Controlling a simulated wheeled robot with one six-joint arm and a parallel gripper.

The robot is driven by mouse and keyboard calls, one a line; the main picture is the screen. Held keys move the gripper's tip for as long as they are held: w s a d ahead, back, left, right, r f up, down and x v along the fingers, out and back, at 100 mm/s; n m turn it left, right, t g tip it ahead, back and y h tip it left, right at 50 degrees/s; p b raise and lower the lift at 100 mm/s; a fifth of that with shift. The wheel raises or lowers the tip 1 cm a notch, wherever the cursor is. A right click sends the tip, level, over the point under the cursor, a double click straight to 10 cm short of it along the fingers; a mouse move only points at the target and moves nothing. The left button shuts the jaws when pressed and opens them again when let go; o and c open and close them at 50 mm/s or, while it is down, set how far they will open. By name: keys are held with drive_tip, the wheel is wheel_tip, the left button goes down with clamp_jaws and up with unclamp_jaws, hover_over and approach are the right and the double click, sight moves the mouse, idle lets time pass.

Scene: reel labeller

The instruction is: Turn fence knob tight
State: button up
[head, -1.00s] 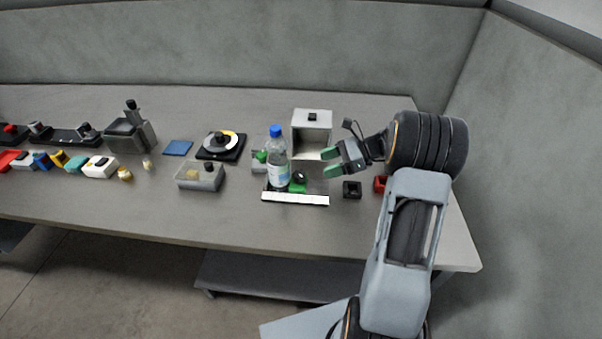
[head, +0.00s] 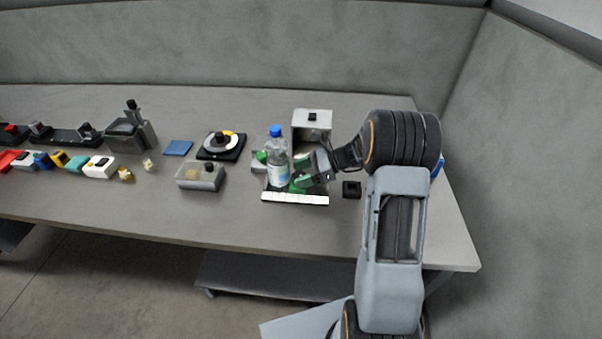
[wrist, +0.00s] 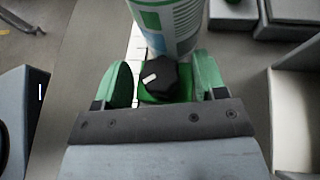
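The fence knob (wrist: 158,80) is black with a white mark and sits on a green block (wrist: 153,99), seen in the wrist view. My gripper (wrist: 163,82) is open, with its green fingers on either side of the knob and gaps showing between them and it. The head view shows my gripper (head: 299,181) low beside the bottle (head: 278,165), which is clear with a blue cap and a label. The bottle stands upright just beyond the knob. In the head view my fingers hide the knob.
A white scale strip (head: 295,198) runs along the front. A grey open box (head: 312,124) stands behind my gripper, and a black square block (head: 351,189) lies to its right. A clear-lidded box (head: 200,176) and a black dial plate (head: 222,146) stand to the left.

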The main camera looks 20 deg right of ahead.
drive_tip(key=c, duration=0.9)
drive_tip(key=m+t+h, duration=0.1)
drive_tip(key=m+t, duration=0.1)
drive_tip(key=m+t+h+b, duration=0.1)
drive_tip(key=m+t, duration=0.1)
drive_tip(key=t, duration=0.1)
drive_tip(key=shift+s+m, duration=0.15)
drive_tip(key=shift+m, duration=0.15)
drive_tip(key=shift+a+m+t+h+b, duration=0.1)
drive_tip(key=shift+m+t+h+b, duration=0.9)
drive_tip(key=shift+m+t, duration=0.3)
drive_tip(key=shift+r, duration=0.1)
drive_tip(key=o, duration=0.9)
drive_tip(key=shift+o, duration=0.2)
